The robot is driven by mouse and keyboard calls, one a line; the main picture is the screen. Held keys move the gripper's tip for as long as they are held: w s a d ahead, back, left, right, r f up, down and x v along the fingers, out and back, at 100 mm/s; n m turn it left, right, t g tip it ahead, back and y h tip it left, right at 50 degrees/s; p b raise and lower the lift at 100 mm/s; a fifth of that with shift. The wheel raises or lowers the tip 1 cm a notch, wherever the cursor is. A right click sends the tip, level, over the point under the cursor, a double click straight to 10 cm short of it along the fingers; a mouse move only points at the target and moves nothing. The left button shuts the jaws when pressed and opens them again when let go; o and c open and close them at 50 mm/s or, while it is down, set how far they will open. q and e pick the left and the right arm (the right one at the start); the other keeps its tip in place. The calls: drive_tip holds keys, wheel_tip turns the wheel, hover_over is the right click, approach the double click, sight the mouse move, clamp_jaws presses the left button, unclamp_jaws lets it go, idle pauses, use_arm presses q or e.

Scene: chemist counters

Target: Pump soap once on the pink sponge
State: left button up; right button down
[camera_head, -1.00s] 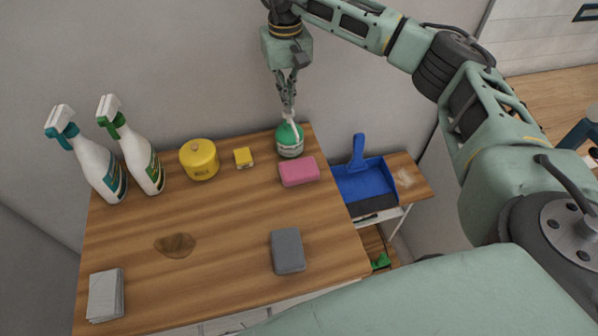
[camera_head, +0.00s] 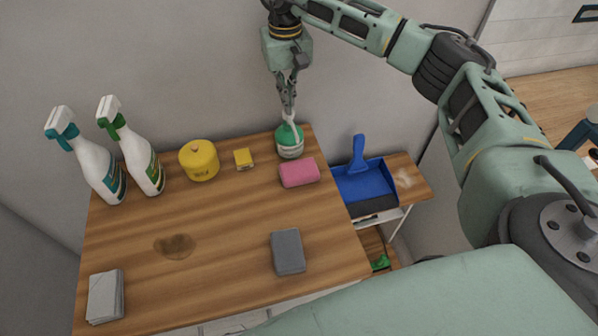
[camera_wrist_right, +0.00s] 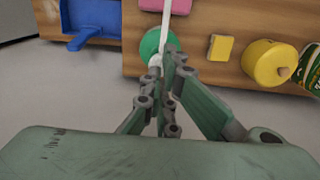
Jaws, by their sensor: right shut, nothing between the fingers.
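The pink sponge (camera_head: 299,173) lies flat on the wooden counter near its right edge. The green and white soap bottle (camera_head: 291,149) stands upright just behind it at the back edge; its green top also shows in the right wrist view (camera_wrist_right: 150,44). My right gripper (camera_head: 288,112) points down directly above the bottle, shut and empty, with its fingertips at the white pump head. I cannot tell whether they press on it. In the right wrist view the sponge (camera_wrist_right: 165,6) is cut off by the top edge. My left gripper is not in view.
Two spray bottles (camera_head: 98,168), a yellow tin (camera_head: 199,162) and a small yellow box (camera_head: 243,158) stand along the back. A grey sponge (camera_head: 288,251) and a grey block (camera_head: 105,296) lie nearer the front. A blue dustpan (camera_head: 364,184) sits right, on a lower surface.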

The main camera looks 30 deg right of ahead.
drive_tip(key=shift+f, duration=0.1)
drive_tip(key=shift+f+b, duration=1.2)
drive_tip(key=shift+f, duration=0.55)
drive_tip(key=shift+s, duration=0.1)
drive_tip(key=shift+r, duration=0.1)
drive_tip(key=shift+r+p, duration=1.15)
drive_tip(key=shift+r, duration=0.5)
wheel_tip(320, 180, up, 6)
drive_tip(key=p, duration=0.3)
drive_tip(key=shift+p, duration=0.4)
